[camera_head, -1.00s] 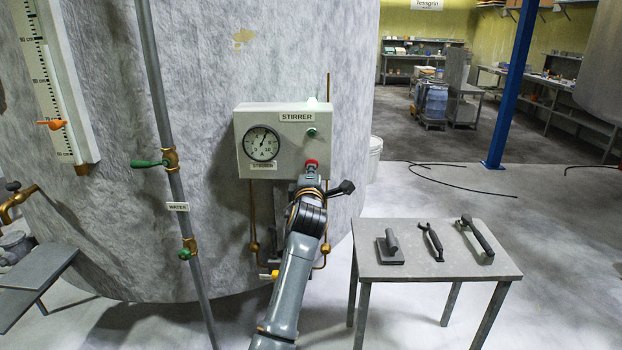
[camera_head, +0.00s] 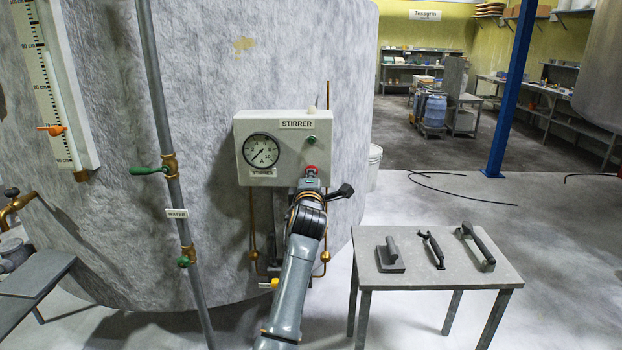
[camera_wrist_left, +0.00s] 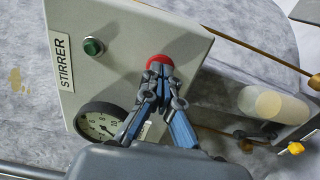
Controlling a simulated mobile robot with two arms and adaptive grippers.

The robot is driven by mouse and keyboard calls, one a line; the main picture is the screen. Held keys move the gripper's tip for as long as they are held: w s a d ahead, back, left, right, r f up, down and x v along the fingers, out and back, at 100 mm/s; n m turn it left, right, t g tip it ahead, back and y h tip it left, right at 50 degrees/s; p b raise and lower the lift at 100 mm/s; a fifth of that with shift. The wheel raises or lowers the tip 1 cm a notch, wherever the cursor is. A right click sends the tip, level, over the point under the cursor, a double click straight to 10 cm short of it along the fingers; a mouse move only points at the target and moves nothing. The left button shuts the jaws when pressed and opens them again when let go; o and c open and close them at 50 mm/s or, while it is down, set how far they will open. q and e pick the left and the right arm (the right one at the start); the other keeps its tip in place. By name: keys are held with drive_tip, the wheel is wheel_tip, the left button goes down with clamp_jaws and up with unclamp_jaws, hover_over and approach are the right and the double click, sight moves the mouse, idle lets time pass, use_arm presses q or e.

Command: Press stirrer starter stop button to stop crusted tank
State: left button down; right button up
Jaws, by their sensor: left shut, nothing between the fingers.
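The grey stirrer starter box (camera_head: 240,128) is on the tank (camera_head: 290,50) and carries a STIRRER label. Its red stop button (camera_head: 311,169) is low on the right, with a green button (camera_head: 311,139) above it. My left gripper (camera_head: 311,181) is shut and empty, at the red button. In the left wrist view, its fingertips (camera_wrist_left: 161,76) overlap the lower edge of the red button (camera_wrist_left: 159,62); I cannot tell whether they press it. My right gripper is out of view.
A small table (camera_head: 450,275) with several tools stands right of my left arm. A vertical water pipe (camera_head: 158,100) with green-handled valves runs left of the box. Copper pipes (camera_head: 252,225) hang below it. Open floor and a blue post (camera_head: 510,85) lie at the right.

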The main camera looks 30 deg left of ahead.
use_arm(q)
drive_tip(key=p+v, duration=0.1)
drive_tip(key=v, duration=0.4)
drive_tip(key=shift+s+d, duration=0.15)
idle(0.8)
